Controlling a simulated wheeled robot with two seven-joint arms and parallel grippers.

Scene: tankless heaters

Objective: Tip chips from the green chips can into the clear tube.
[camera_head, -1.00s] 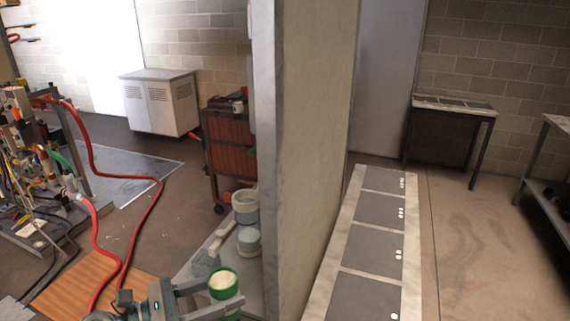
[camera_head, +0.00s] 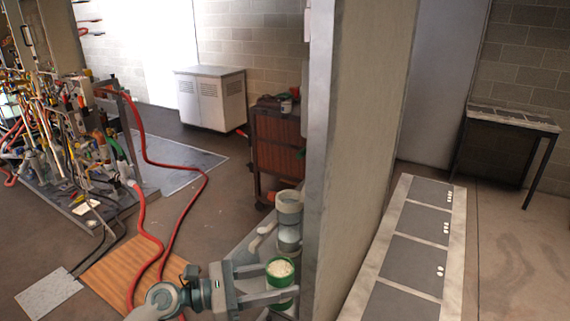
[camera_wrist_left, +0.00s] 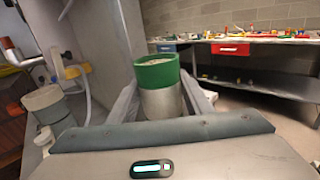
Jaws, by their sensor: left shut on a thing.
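The green chips can (camera_head: 281,272) is held upright in my left gripper (camera_head: 284,281), with pale chips showing at its open top. In the left wrist view the can (camera_wrist_left: 157,72) has a green upper band and a silvery lower part between the fingers. Two grey, partly see-through round vessels stand on the narrow ledge behind the can: a wide-mouthed upper one (camera_head: 289,207) and a lower one (camera_head: 288,238). I cannot tell for sure which is the clear tube. The can is apart from both. My right gripper is out of view.
A tall wall panel (camera_head: 355,140) stands close right of the can. A pale scoop-like thing (camera_head: 262,236) lies on the ledge. Red hoses (camera_head: 150,235) cross the floor at left by a cluttered pipe stand (camera_head: 75,150). A dark red cart (camera_head: 277,145) stands behind.

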